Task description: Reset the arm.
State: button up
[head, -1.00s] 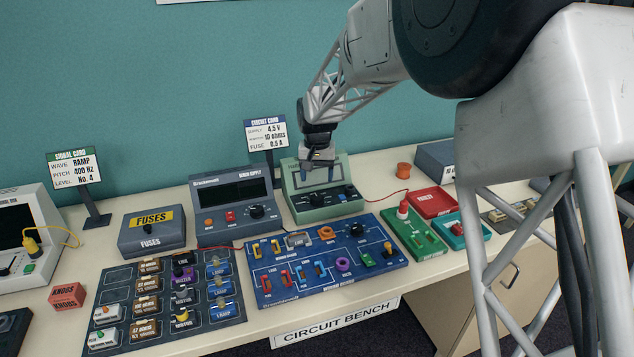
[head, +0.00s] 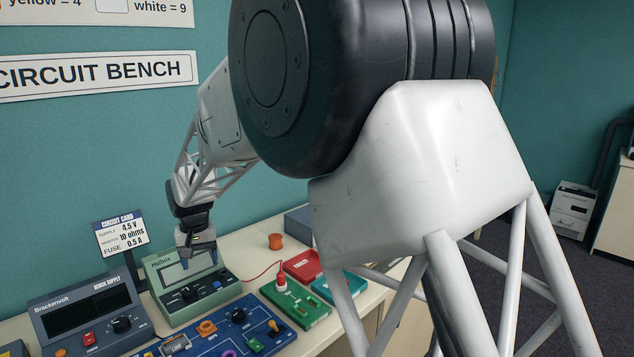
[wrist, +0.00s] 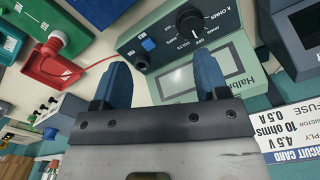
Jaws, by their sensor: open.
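My gripper (head: 200,263) hangs at the end of my arm, just in front of the screen of the green Hallbrix meter (head: 190,288) in the head view. In the wrist view its two blue fingers (wrist: 163,82) are spread apart with nothing between them. The meter's screen (wrist: 200,75) and knob (wrist: 190,22) show beyond the fingers there. I cannot tell whether a finger touches the meter. My arm's large links cover much of the middle of the head view.
The Brackenvolt bench supply (head: 90,312) stands left of the meter, with the circuit card (head: 120,233) behind. The blue circuit board (head: 240,335) lies in front.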

jog(key=s+d+r+m, duration=0.1)
jog(key=s+d+r, duration=0.3)
jog(key=d, duration=0.6)
jog(key=s+d+r+t, duration=0.1)
jog(key=s+d+r, duration=0.25)
jog(key=d, duration=0.75)
jog(key=s+d+r+m, duration=0.1)
jog(key=s+d+r, duration=0.35)
jog(key=d, duration=0.55)
jog(key=s+d+f+m, duration=0.1)
jog(key=s+d+f, duration=0.1)
jog(key=s+d, duration=0.7)
jog(key=s+d+f+m+t, duration=0.1)
jog(key=s+d+f, duration=0.1)
jog(key=s+d, duration=0.7)
jog(key=shift+s+d+f, duration=0.25)
jog(key=shift+s+d, duration=0.15)
jog(key=shift+s, duration=3.3)
